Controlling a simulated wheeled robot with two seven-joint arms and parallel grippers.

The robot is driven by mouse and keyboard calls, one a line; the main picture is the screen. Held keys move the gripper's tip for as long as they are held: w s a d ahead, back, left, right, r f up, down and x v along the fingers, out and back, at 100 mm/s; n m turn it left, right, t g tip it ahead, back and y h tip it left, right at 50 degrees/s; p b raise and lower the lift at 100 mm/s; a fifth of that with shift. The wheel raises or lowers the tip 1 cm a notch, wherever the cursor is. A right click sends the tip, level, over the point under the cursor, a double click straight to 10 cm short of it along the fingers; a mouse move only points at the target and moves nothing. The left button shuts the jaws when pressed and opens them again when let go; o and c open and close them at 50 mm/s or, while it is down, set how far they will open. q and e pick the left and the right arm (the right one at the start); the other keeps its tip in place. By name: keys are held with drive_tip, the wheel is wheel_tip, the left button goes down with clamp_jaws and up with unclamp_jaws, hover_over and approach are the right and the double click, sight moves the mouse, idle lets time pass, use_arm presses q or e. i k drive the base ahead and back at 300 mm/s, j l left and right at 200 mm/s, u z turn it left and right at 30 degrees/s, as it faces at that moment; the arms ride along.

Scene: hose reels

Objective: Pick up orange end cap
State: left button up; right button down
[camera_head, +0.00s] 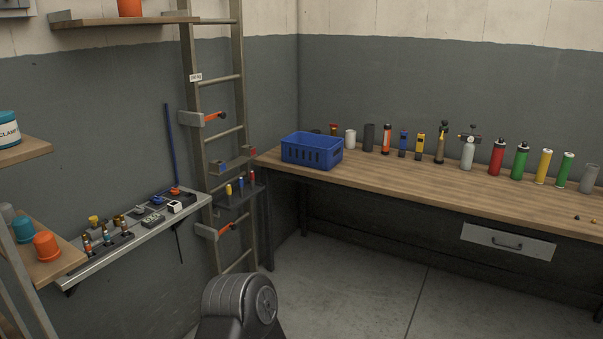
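An orange cap-shaped piece (46,245) sits on the wooden shelf at the lower left, beside a teal one (22,228). Another orange object (129,8) stands on the upper shelf, cut off by the top edge. A tiny orange-brown item (592,221) lies on the workbench at the far right, too small to identify. I cannot tell for certain which of these is the orange end cap. Neither of my grippers is in view. A dark rounded part of my own body shows at the bottom middle.
A blue crate (312,150) stands on the long wooden workbench (420,182), with several bottles and canisters along the wall. A ladder (213,130) leans in the corner. A grey wall shelf (140,232) holds small fittings. The floor (360,285) before the bench is clear.

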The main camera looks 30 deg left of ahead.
sight(44, 242)
drive_tip(key=i+u, duration=0.4)
drive_tip(key=i+l+u, duration=0.2)
drive_tip(key=i+u, duration=0.2)
drive_tip(key=i+l+u, duration=0.25)
drive_tip(key=u, duration=0.15)
drive_tip(key=i+l+u, duration=0.15)
drive_tip(key=i+u, duration=0.15)
drive_tip(key=u, duration=0.15)
drive_tip(key=i+l+u, duration=0.25)
drive_tip(key=u, duration=0.15)
drive_tip(key=i+l+u, duration=0.2)
drive_tip(key=l+u, duration=0.25)
drive_tip(key=i+l+u, duration=0.2)
drive_tip(key=u, duration=0.25)
drive_tip(key=l+u, duration=0.45)
drive_tip(key=i+l, duration=0.05)
